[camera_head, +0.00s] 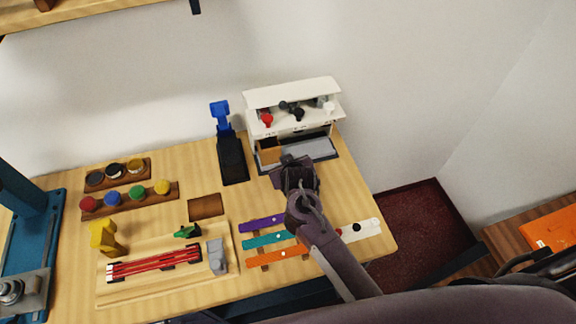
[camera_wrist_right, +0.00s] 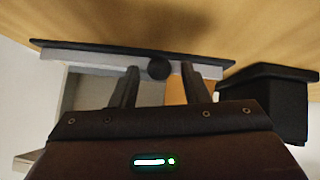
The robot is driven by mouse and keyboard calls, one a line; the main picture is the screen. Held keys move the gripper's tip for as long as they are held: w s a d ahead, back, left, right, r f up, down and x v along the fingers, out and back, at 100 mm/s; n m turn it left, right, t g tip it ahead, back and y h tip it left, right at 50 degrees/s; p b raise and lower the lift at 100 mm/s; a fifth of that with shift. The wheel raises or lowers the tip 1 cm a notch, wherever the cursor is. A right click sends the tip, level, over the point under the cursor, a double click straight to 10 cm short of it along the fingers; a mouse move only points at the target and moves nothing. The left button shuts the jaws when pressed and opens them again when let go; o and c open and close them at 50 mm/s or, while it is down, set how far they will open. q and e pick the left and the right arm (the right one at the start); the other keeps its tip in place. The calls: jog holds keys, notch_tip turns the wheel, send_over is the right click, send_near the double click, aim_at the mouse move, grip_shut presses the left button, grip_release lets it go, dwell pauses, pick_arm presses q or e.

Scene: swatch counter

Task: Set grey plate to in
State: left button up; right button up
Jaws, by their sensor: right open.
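The grey plate (camera_head: 308,150) sits low in the opening of a white cabinet (camera_head: 292,93) at the back right of the counter. In the right wrist view its pale front edge (camera_wrist_right: 90,62) runs across, with a round dark knob (camera_wrist_right: 159,68) on it. My right gripper (camera_head: 291,160) is in front of the cabinet and is open. In the right wrist view the knob lies between its two fingers, with gaps on both sides. I cannot tell how deep the fingers reach. My arm partly covers the plate's front in the head view. My left gripper is not in view.
An orange-brown panel (camera_head: 269,155) stands at the opening's left. Red, dark and white knobs sit on the cabinet above. A black stand with a blue lever (camera_head: 221,115) is to the left. Purple, teal and orange sliders (camera_head: 270,258) lie in front, partly under my right arm.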

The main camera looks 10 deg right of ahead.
jog(key=shift+s, duration=0.15)
jog(key=v, duration=0.7)
jog(key=shift+s+a+r, duration=0.1)
jog(key=shift+s+r, duration=0.1)
jog(key=shift+r, duration=0.05)
jog(key=shift+f, duration=0.1)
